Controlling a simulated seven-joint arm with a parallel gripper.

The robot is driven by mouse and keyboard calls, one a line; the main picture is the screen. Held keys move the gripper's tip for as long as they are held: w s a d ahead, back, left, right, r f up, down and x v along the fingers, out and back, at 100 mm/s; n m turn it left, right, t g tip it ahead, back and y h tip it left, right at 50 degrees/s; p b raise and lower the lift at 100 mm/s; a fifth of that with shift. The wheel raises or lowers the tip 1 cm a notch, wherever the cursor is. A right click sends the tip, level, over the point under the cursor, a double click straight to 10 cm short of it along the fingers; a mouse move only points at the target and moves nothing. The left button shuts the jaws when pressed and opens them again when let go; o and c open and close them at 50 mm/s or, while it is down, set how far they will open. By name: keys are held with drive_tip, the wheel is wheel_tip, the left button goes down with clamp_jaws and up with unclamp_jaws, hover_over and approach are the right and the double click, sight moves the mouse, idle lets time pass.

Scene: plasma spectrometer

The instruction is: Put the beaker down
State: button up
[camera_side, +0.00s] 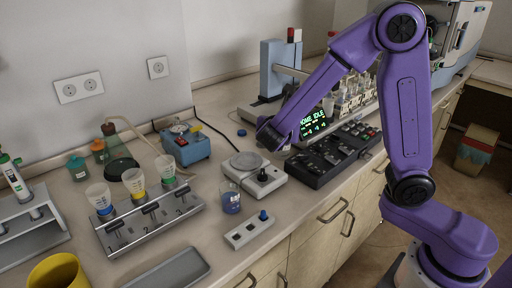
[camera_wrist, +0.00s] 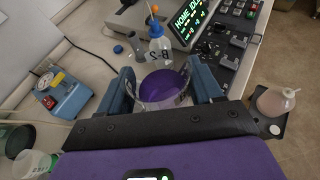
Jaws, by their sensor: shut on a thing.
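The glass beaker (camera_wrist: 163,94) is between the two blue fingers of my gripper (camera_wrist: 165,86) in the wrist view. It looks clear with purple inside, and its wide rim faces the camera. My gripper is shut on it. In the side view the end of my purple arm (camera_side: 275,135) is over the back of the counter, behind the hot plate (camera_side: 245,162). The arm hides the fingers and the held beaker there, so I cannot tell the beaker's height above the counter.
A beaker with blue liquid (camera_side: 231,199) stands in front of the hot plate. A blue pump (camera_side: 187,145) is left of my gripper, and a dark control panel (camera_side: 335,153) is to the right. A rack (camera_side: 148,215) holds several cups. A blue-capped bottle (camera_wrist: 161,50) stands beyond the held beaker.

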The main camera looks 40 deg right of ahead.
drive_tip(key=s+a+f+n+t+y, duration=0.25)
drive_tip(key=s+a, duration=0.25)
drive_tip(key=a, duration=0.4)
drive_tip(key=s+a+f+n+t+y, duration=0.1)
drive_tip(key=s+a+f+n, duration=0.15)
drive_tip(key=s+a, duration=0.45)
drive_tip(key=w+a+f, duration=0.2)
drive_tip(key=w+f, duration=0.1)
drive_tip(key=w, duration=0.1)
drive_tip(key=w+a+f, duration=0.3)
drive_tip(key=w, duration=0.1)
drive_tip(key=w+a+f, duration=0.3)
drive_tip(key=w, duration=0.1)
drive_tip(key=shift+w, duration=0.4)
drive_tip(key=shift+w+a+f, duration=0.25)
drive_tip(key=shift+w+f, duration=0.25)
drive_tip(key=shift+f, duration=1.6)
drive_tip(key=shift+f, duration=0.15)
drive_tip(key=o, duration=1.2)
drive_tip(key=shift+c, duration=0.2)
